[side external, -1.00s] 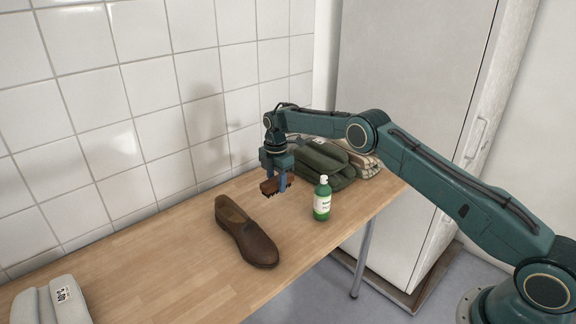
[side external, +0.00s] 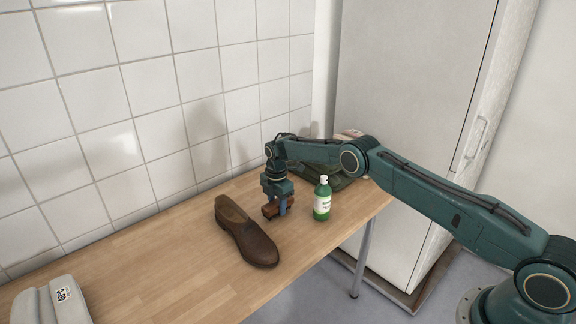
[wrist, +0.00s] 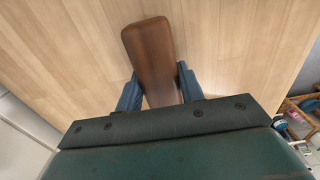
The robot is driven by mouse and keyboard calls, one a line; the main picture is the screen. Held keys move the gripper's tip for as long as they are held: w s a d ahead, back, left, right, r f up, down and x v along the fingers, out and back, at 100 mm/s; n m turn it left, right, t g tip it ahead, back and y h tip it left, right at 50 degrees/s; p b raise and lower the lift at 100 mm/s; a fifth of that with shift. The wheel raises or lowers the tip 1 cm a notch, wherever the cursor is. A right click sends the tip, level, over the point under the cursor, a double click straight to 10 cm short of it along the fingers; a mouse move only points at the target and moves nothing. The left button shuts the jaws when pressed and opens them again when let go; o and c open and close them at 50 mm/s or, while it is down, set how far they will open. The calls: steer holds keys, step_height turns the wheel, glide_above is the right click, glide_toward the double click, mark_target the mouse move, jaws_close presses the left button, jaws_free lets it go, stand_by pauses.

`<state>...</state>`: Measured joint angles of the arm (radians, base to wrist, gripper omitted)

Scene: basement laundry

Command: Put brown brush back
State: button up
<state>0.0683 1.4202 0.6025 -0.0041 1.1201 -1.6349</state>
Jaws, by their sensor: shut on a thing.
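The brown brush (side external: 270,210) is held in my gripper (side external: 277,207), low over the wooden table. In the wrist view the brush (wrist: 152,55) shows its smooth brown back, with the blue fingers of my gripper (wrist: 158,88) shut on its two sides. Its bristles are hidden in the wrist view. I cannot tell for certain whether the brush touches the table top. A brown shoe (side external: 246,232) lies on the table just left of the brush.
A green bottle with a white cap (side external: 322,199) stands close on the right. Folded dark green cloth (side external: 338,180) lies behind it, partly hidden by my arm. A grey object (side external: 52,302) is at the near left. The table (side external: 150,270) is clear at its left middle.

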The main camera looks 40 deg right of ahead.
mark_target(277, 202)
steer(key=shift+f, duration=0.35)
steer(key=shift+f, duration=0.15)
steer(key=o, duration=0.9)
step_height(277, 202, up, 12)
steer(key=shift+r, duration=0.2)
stand_by(0.6)
